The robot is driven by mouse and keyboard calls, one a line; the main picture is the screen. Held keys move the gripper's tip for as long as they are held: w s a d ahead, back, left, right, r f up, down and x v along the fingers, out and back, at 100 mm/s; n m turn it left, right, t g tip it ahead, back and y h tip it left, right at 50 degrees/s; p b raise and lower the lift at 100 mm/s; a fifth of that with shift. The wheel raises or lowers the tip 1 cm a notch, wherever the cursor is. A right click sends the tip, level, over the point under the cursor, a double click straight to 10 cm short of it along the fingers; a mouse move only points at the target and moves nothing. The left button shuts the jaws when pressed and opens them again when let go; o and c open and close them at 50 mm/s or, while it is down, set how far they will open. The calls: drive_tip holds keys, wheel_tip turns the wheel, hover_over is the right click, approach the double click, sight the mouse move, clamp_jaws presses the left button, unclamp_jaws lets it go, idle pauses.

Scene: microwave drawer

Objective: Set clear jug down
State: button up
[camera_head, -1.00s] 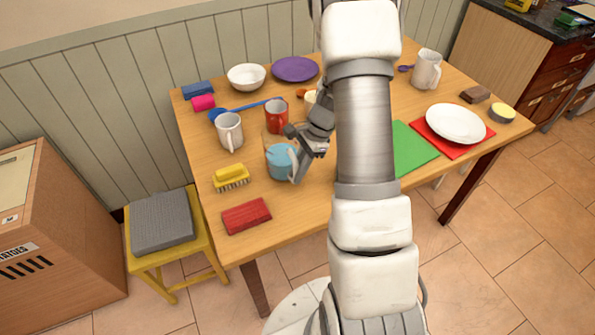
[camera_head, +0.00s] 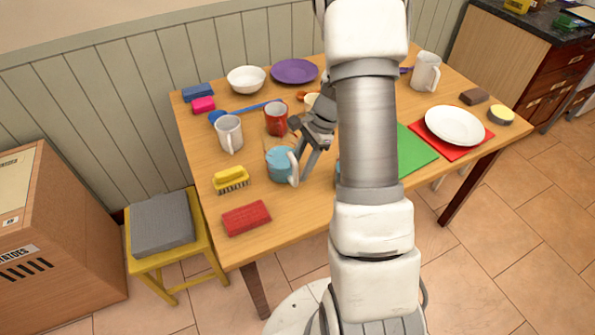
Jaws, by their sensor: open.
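A light-blue vessel (camera_head: 280,165) with a pale handle on its right stands upright on the wooden table (camera_head: 310,212), left of my arm. A faint see-through outline shows just above its rim. I cannot tell whether this is the clear jug with blue showing through or a separate blue mug. My gripper (camera_head: 301,148) is open just right of and behind the vessel, its fingers spread by the handle side. Whether a finger touches the handle cannot be told. My arm hides the middle of the table.
A red mug (camera_head: 276,119) and a white mug (camera_head: 229,133) stand close behind. A yellow brush (camera_head: 231,179) and a red block (camera_head: 246,218) lie to the left and front. A white plate (camera_head: 454,125) is at right. The front table strip is clear.

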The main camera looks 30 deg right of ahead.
drive_tip(key=p+v, duration=0.1)
drive_tip(key=v, duration=0.8)
drive_tip(key=s+a+r+n+t+h, duration=0.1)
drive_tip(key=s+a+r+n, duration=0.25)
drive_tip(key=r, duration=0.25)
drive_tip(key=s+a+r+n+t+h, duration=0.1)
drive_tip(key=s+a+r+n, duration=0.1)
drive_tip(key=a+r+n, duration=0.4)
drive_tip(key=s+a+r+n+t+h+p, duration=0.1)
drive_tip(key=s+a+r+n, duration=0.1)
drive_tip(key=s+r+n, duration=0.2)
drive_tip(key=s+a+r+n+t+h+p, duration=0.1)
drive_tip(key=s+a+r+n+t+p, duration=0.1)
drive_tip(key=s+r, duration=0.4)
drive_tip(key=shift+s+a+n+t+h, duration=0.3)
drive_tip(key=shift+s+a+n, duration=0.45)
drive_tip(key=shift+s+n, duration=0.4)
